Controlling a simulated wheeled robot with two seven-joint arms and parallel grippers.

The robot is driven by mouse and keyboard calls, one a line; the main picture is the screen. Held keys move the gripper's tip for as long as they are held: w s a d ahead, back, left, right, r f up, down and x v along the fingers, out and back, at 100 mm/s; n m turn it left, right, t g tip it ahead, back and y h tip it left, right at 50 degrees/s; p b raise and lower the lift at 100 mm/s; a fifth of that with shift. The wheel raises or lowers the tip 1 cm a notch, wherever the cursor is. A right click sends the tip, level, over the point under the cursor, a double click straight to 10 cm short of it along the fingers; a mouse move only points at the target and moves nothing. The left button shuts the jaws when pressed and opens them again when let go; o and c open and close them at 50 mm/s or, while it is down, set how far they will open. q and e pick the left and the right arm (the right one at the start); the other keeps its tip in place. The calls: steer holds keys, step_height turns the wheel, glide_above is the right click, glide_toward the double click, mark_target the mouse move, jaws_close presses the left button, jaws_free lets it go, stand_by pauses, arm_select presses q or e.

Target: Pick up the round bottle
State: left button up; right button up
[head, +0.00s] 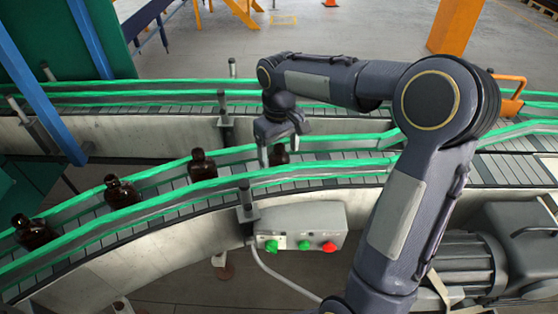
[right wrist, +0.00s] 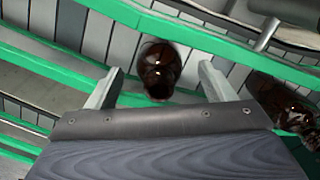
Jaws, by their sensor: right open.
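Several dark amber bottles stand in a row on the conveyor. One bottle (head: 279,156) is partly hidden by my right gripper (head: 281,143). In the right wrist view this bottle (right wrist: 159,68) is seen from above, with a rounded body and dark cap, and lies between and just beyond the two fingertips (right wrist: 158,82). The right gripper is open, its fingers on either side of the bottle with gaps. Other bottles stand to the left in the head view: one near (head: 202,166), one farther (head: 121,192) and one at the left edge (head: 35,232). My left gripper is not in view.
Green guide rails (head: 300,172) run along both sides of the slatted conveyor. Another bottle (right wrist: 284,104) is close to the right finger side in the right wrist view. A control box (head: 305,228) with green and red buttons is mounted on the near side.

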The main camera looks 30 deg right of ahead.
step_height(320, 180, down, 2)
steer(key=shift+d+f, duration=0.1)
steer(key=shift+f, duration=0.05)
steer(key=c, duration=1.1)
